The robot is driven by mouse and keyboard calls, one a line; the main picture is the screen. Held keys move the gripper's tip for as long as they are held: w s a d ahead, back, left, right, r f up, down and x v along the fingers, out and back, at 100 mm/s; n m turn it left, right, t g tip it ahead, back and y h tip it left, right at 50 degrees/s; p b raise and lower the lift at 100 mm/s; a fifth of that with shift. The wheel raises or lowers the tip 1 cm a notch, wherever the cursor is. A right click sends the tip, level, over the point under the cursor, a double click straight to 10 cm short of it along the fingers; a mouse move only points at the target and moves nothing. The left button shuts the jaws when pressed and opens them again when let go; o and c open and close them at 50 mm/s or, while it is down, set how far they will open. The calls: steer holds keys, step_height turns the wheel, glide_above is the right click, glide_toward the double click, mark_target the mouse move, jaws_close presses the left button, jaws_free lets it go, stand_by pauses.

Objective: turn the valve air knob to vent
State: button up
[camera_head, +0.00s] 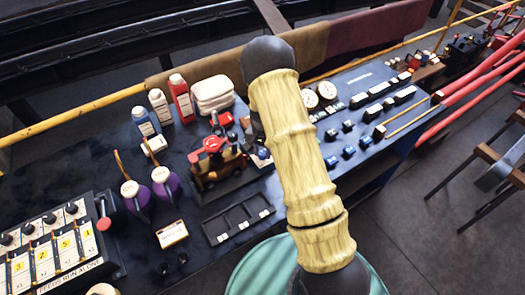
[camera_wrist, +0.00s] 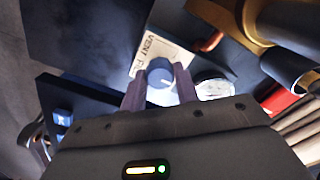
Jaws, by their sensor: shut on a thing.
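The valve air knob (camera_wrist: 160,74) is a round blue knob in the wrist view. It sits on a pale plate (camera_wrist: 158,48) whose visible lettering begins with "VENT"; the rest of the lettering is unclear. My gripper (camera_wrist: 159,82) has its two purple-grey fingers on either side of the knob and is shut on it. I cannot tell which mark the knob points to. In the head view my own tan arm stands in front of the bench middle, and my gripper cannot be made out there.
A round pale gauge (camera_wrist: 214,89) sits right of the knob, close to the fingers. Bottles (camera_head: 181,98), purple oil cans (camera_head: 165,183) and a black tray (camera_head: 238,221) crowd the dark bench.

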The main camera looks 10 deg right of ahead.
mark_target(263, 153)
steer(key=shift+n, duration=0.4)
steer(key=n+b, duration=0.3)
steer(key=n, duration=0.2)
steer(key=n+b, duration=0.1)
steer(key=n, duration=0.5)
steer(key=shift+r+b, duration=0.1)
steer(key=shift+b, duration=0.25)
steer(key=shift+w, duration=0.1)
steer(key=o, duration=1)
steer(key=shift+c, duration=0.2)
step_height(263, 153, up, 17)
steer(key=b, duration=0.2)
steer(key=shift+r+b, duration=0.15)
steer(key=shift+b, duration=0.2)
